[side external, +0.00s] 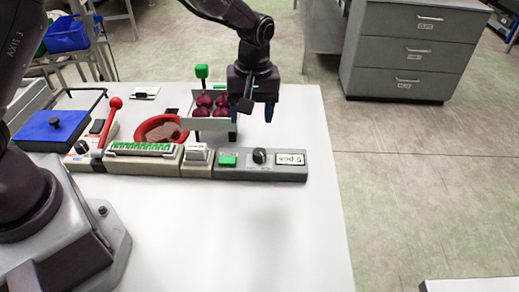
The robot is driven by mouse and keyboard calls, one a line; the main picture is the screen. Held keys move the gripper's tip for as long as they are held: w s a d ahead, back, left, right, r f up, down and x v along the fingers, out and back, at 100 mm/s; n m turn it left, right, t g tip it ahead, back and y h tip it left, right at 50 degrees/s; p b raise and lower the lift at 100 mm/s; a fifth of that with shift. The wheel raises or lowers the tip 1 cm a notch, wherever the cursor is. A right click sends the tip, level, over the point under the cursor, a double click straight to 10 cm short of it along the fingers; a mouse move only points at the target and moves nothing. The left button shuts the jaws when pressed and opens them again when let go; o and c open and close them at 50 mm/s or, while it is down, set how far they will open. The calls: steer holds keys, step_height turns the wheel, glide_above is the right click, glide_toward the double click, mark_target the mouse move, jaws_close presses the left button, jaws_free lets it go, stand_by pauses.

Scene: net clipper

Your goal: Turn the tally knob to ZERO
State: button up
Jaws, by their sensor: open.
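The tally knob (260,155) is a small dark round knob on a grey control box (283,174) near the middle of the side external view. It sits between a green button (227,160) and a white label or display (290,159) whose text is too small to read surely. A light pointer mark shows on the knob, but I cannot tell which setting it points at. My gripper (251,112) points down with its blue-tipped fingers apart. It is above and behind the knob in the picture, not touching it.
Left of the control box stand a beige unit with a green strip (143,149), a red-knobbed lever (115,104) and a blue lid (52,128). A tray of dark red round items (205,106) and a red ring (161,129) are behind. The table's front right (285,235) is clear.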

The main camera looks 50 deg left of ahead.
mark_target(260, 152)
steer(key=f+n, duration=0.1)
steer(key=f, duration=0.3)
steer(key=w+f+n, duration=0.1)
steer(key=f, duration=0.3)
steer(key=f+n, duration=0.1)
steer(key=f, duration=0.3)
steer(key=shift+w+d+t, duration=0.2)
steer(key=shift+w+t, duration=0.1)
steer(key=shift+w, duration=0.1)
steer(key=shift+r, duration=0.1)
steer(key=c, duration=0.9)
